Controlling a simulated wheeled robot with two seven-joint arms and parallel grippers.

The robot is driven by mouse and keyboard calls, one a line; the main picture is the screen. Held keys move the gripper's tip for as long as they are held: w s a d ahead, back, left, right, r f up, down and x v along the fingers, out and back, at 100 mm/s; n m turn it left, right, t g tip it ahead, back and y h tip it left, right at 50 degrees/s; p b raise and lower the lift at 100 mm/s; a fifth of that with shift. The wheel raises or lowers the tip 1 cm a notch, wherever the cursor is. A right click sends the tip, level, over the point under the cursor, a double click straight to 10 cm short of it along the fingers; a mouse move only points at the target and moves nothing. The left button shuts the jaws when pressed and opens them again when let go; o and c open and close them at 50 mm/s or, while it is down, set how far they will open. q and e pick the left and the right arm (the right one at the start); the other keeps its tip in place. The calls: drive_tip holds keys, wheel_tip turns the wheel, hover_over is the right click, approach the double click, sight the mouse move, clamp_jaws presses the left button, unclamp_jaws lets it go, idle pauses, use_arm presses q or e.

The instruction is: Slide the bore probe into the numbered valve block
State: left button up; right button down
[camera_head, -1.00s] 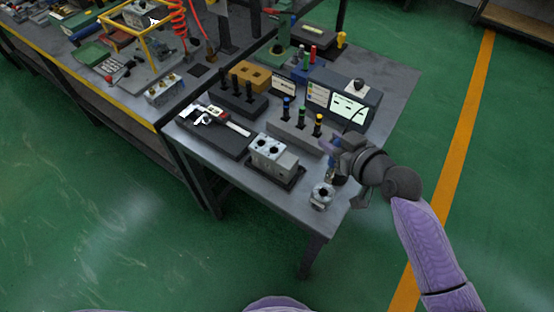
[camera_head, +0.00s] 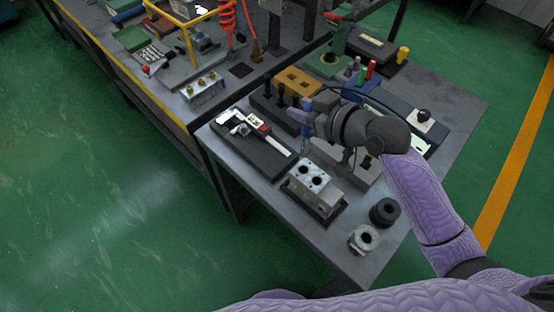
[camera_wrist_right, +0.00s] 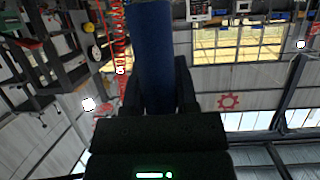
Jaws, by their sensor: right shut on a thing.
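The valve block (camera_head: 327,195) is a silver-grey block with two dark bores in its top, on a dark base near the front of the table. No number is readable on it. My right gripper (camera_head: 308,122) is shut on the blue bore probe (camera_head: 306,139), above and behind the block and apart from it. The probe looks roughly upright; its lower end is thin and small in the head view. In the right wrist view the blue probe handle (camera_wrist_right: 152,55) sits between the two dark fingers (camera_wrist_right: 158,95). My left gripper is not in view.
A caliper (camera_head: 258,133) lies on a black tray left of the block. A black ring (camera_head: 384,212) and a metal nut-like part (camera_head: 364,240) stand at the front right. A grey probe rack (camera_head: 350,167) is partly hidden behind my right arm. Dark pegs and an ochre block (camera_head: 298,82) stand behind.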

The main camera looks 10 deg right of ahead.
sight(309, 144)
drive_tip(key=f+b, duration=0.1)
drive_tip(key=f, duration=0.2)
drive_tip(key=f+b, duration=0.1)
drive_tip(key=f, duration=0.2)
drive_tip(key=f+b, duration=0.1)
drive_tip(key=f, duration=0.2)
drive_tip(key=shift+s+d, duration=0.1)
drive_tip(key=shift+s, duration=0.15)
